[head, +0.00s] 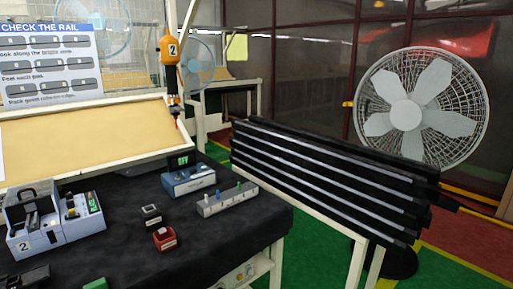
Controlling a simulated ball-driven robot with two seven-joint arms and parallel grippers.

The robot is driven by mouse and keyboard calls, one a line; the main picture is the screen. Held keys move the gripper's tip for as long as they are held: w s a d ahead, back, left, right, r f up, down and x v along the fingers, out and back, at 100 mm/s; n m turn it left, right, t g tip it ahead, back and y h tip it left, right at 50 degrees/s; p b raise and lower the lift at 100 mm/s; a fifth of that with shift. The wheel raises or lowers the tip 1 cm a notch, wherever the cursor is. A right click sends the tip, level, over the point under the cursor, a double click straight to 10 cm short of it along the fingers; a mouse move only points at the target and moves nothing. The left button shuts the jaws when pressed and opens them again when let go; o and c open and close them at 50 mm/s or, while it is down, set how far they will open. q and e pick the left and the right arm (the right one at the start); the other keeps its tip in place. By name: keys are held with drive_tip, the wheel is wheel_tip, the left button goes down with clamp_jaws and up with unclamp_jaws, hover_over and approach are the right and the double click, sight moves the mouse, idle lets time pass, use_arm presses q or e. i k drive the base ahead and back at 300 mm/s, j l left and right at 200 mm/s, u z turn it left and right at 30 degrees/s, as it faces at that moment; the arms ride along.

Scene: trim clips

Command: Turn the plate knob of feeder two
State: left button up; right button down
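A grey-white feeder marked 2 (50,222) stands on the black-covered table at the left. It has a dark open top with a handle-like arch on its left part, and a small green display on its right part. Neither of my grippers can be made out in the head view.
On the black table (205,250) are a blue-grey box with a green readout (188,180), a grey block with coloured pegs (228,198) and a red holder (164,239). An orange driver marked 2 (169,50) hangs above. Black rails (330,175) stand right.

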sight(69, 195)
drive_tip(key=i+j+u, duration=0.25)
drive_tip(key=j, duration=0.15)
drive_tip(key=i+j+u, duration=0.15)
drive_tip(key=j+u, duration=0.15)
drive_tip(key=i+j+u, duration=0.25)
drive_tip(key=j, duration=0.2)
